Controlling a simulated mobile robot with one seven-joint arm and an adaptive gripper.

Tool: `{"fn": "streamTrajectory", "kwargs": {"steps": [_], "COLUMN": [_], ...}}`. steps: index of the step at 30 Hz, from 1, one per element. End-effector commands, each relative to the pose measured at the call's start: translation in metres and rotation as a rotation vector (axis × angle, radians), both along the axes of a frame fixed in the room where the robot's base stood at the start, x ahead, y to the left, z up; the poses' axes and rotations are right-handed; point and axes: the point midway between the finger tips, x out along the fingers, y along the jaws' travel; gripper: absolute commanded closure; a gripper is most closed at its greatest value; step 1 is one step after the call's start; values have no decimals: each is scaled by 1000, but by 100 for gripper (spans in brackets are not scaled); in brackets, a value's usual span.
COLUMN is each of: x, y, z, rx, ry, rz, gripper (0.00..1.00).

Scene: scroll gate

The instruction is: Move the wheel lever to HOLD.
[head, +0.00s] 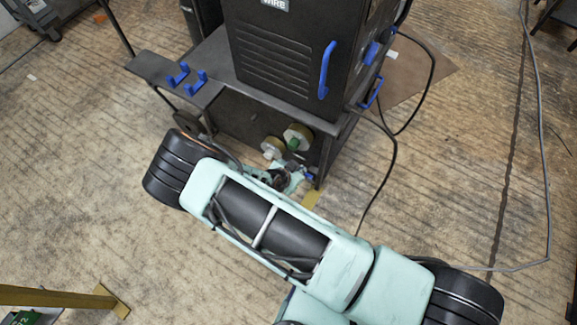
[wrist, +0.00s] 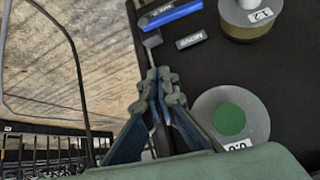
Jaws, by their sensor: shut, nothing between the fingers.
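In the wrist view my gripper (wrist: 160,76) is shut and empty, its fingertips together. Just beyond the tips is a small grey tab (wrist: 152,42), which looks like the end of the wheel lever; I cannot tell whether the fingers touch it. Right of the tab is a dark plate that seems to read MOVE (wrist: 190,40), upside down. Beyond it lies a blue bar (wrist: 170,14) with a dark label, hard to read. In the head view my gripper (head: 292,176) is small beside the cart's lower shelf, and the lever cannot be made out there.
Two wire spools sit on the dark shelf, one labelled 1.2 (wrist: 250,18), one with a green centre (wrist: 230,119) close right of my fingers. The black cabinet (head: 285,55) stands above on the cart. A cable (head: 394,150) hangs at right. Open floor lies left.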

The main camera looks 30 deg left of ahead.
Motion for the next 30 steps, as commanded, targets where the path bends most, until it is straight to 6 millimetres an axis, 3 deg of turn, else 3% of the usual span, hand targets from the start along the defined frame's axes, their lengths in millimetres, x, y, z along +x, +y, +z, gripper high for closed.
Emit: {"fn": "streamTrajectory", "kwargs": {"steps": [3,9,23,30], "x": [-8,-15,-13,11], "y": [23,41,42,41], "z": [-11,-14,-16,-43], "rx": [-11,-17,-18,-20], "ry": [-53,-94,-97,-99], "rz": [86,149,155,155], "gripper": [100,100,100,100]}}
